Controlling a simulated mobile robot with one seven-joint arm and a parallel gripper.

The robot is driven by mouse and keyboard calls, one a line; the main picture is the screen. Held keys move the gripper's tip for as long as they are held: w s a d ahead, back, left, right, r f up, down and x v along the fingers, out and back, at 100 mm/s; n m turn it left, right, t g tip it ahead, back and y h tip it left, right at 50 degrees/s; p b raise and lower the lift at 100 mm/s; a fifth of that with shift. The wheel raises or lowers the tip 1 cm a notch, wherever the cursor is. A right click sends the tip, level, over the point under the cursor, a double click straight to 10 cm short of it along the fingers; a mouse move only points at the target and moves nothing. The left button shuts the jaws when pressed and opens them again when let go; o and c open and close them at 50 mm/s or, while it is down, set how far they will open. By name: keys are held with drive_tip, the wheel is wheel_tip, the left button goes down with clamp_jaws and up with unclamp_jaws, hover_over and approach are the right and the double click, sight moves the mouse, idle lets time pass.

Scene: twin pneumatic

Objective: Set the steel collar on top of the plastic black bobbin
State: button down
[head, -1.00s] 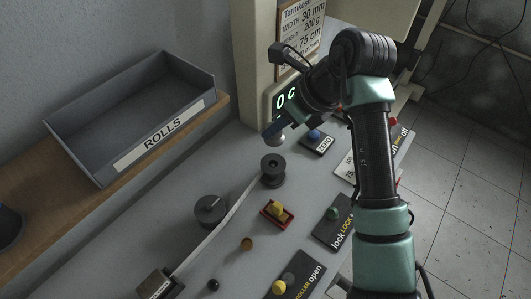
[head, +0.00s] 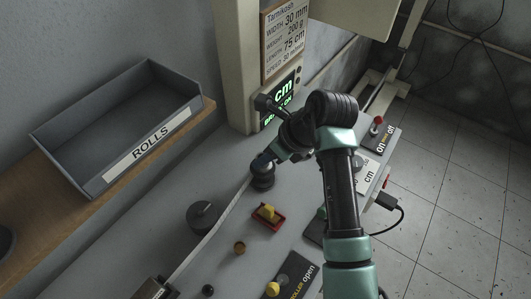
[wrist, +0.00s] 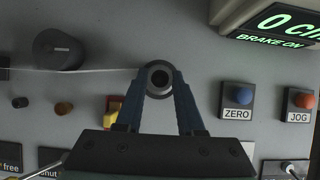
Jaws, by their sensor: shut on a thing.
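The steel collar (wrist: 158,69) is a grey ring with a dark hole, held between the blue fingertips of my gripper (wrist: 159,85) in the wrist view. In the head view my gripper (head: 264,160) is shut on it, right over the black plastic bobbin (head: 262,184). The bobbin stands upright on the grey panel with the pale tape running to it. In the wrist view the collar and fingers hide most of the bobbin. I cannot tell whether the collar rests on the bobbin or hovers just above it.
A dark round roller (head: 204,215) stands left of the bobbin. A yellow switch on a red base (head: 268,215) is close in front. The blue ZERO button (wrist: 237,94) and orange JOG button (wrist: 299,99) lie to the right. A ROLLS tray (head: 120,125) sits at left.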

drive_tip(key=c, duration=0.5)
unclamp_jaws()
drive_tip(key=shift+f, duration=0.1)
drive_tip(key=shift+d+r, duration=0.1)
drive_tip(key=shift+r, duration=0.4)
drive_tip(key=v, duration=1.1)
drive_tip(key=shift+s+d+r, duration=0.1)
drive_tip(key=shift+s+r, duration=0.1)
drive_tip(key=shift+r, duration=0.05)
